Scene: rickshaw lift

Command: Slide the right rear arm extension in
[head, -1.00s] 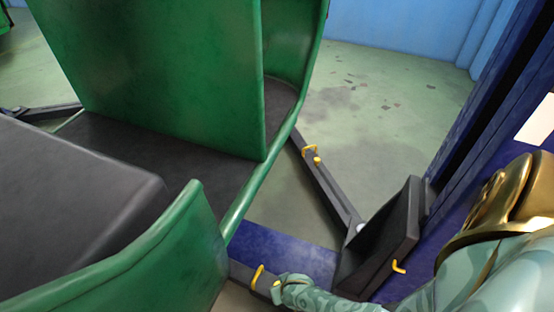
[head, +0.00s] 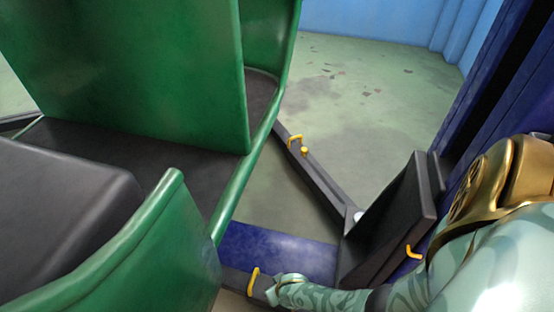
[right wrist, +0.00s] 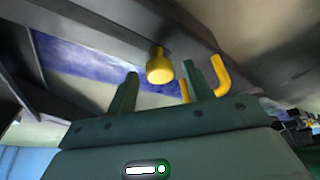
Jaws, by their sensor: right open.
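The near dark lift arm (head: 236,279), bearing a yellow handle (head: 253,281), runs under the green rickshaw at the bottom of the head view. I take it for the right rear arm. My right gripper (head: 279,289) is beside that handle; its fingers are hard to make out there. In the right wrist view my right gripper (right wrist: 160,72) is open, with a yellow knob (right wrist: 159,66) showing between its fingertips. A bent yellow handle (right wrist: 216,75) is just right of the fingers. Contact with the knob cannot be told. My left gripper is out of view.
The green rickshaw (head: 125,65) fills the left side. A second lift arm (head: 318,178) with a yellow handle and knob reaches back from the dark upright pad (head: 392,215). The blue lift post (head: 490,105) is at right. Green floor (head: 365,95) is open behind.

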